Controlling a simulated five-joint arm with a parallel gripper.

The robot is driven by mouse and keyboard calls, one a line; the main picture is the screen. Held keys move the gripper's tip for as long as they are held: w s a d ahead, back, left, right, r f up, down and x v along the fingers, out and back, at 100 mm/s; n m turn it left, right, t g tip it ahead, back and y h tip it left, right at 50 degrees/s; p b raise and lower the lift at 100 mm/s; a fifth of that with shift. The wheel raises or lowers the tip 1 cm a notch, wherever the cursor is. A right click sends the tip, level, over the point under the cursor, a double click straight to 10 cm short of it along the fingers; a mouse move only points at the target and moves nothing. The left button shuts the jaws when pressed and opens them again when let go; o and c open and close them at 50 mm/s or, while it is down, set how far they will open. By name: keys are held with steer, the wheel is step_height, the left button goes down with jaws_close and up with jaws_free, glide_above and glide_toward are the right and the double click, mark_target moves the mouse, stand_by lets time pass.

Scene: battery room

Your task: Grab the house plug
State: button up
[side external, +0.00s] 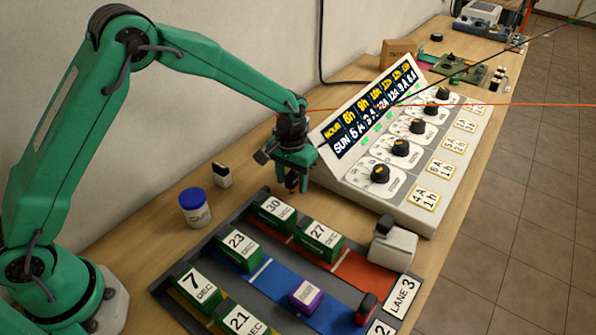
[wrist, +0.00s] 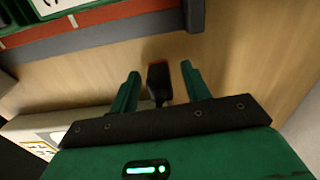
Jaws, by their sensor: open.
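My gripper (side external: 294,186) points down beyond the far end of the lane tray, just left of the sloped console. In the wrist view my gripper (wrist: 160,70) has its two green fingers apart. A small dark block with a brownish-orange end (wrist: 158,80) shows between the fingers, with a gap on each side. It may be the house plug; no label on it is readable, and I cannot tell its height against the fingertips. In the side view the fingers largely hide that spot.
The lane tray (side external: 262,272) holds several green dated blocks and a purple block (side external: 306,296). The console (side external: 395,175) with black knobs stands close on the right. Wall behind.

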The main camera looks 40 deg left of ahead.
steer(key=shift+f, duration=0.6)
steer(key=shift+c, duration=0.2)
jaws_close()
